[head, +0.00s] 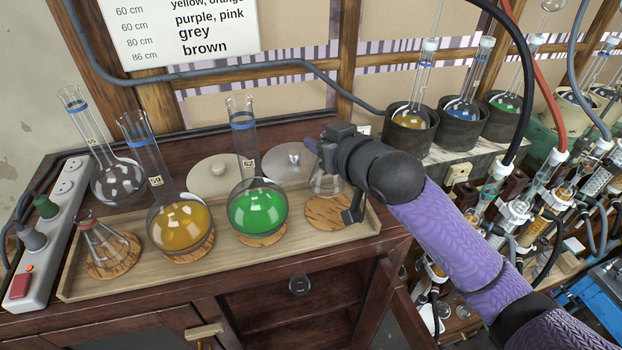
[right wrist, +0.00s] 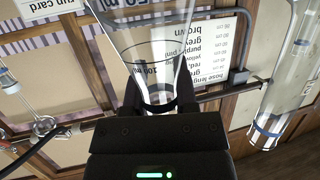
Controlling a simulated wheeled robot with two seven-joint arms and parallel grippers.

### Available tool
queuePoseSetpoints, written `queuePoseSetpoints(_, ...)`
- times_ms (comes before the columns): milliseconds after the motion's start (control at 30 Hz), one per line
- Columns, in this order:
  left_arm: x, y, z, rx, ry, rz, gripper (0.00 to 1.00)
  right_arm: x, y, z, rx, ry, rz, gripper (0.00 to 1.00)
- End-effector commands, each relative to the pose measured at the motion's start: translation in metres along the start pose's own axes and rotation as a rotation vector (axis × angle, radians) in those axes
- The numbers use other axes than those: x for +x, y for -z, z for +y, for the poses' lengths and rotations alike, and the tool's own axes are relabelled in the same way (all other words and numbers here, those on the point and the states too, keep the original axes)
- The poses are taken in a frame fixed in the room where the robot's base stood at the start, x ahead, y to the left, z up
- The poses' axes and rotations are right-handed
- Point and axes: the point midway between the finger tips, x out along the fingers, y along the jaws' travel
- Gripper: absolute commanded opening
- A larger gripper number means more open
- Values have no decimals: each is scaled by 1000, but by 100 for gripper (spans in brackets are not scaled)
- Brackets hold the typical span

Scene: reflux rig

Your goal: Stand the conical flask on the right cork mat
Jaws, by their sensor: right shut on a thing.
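A clear glass conical flask (head: 325,187) is between the fingers of my right gripper (head: 335,178). In the right wrist view, the flask (right wrist: 150,45) shows its volume markings and stands between the two dark fingers, which are shut on it. In the head view the flask is at the back part of the right cork mat (head: 323,216), partly hidden by my gripper. I cannot tell whether its base touches the mat. My left gripper is not in view.
The wooden tray (head: 215,262) also holds a round flask with green liquid (head: 258,210), one with amber liquid (head: 180,226), and a small conical flask (head: 103,243) on the left mat. Two pale discs (head: 213,173) lie behind. Hoses and glassware crowd the right.

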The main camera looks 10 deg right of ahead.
Motion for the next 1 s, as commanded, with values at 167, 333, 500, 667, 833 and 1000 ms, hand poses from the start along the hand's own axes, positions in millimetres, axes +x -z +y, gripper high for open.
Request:
queuePoseSetpoints(167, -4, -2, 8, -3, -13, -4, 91, 10, -34, 0, 0, -1, -5, 0)
queuePoseSetpoints(333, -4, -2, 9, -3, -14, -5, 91, 16, -54, 0, -1, 0, 1, 0)
queuePoseSetpoints(500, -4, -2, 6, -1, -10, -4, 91, 17, -54, 0, -1, 0, 2, 0)
queuePoseSetpoints(667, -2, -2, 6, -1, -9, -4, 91, 18, -57, 0, -1, 0, 2, 38)
queuePoseSetpoints(833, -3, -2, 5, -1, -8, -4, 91, 17, -57, 0, -1, 0, 2, 71)
queuePoseSetpoints(1000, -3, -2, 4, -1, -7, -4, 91, 17, -56, 0, -1, 0, 2, 71)
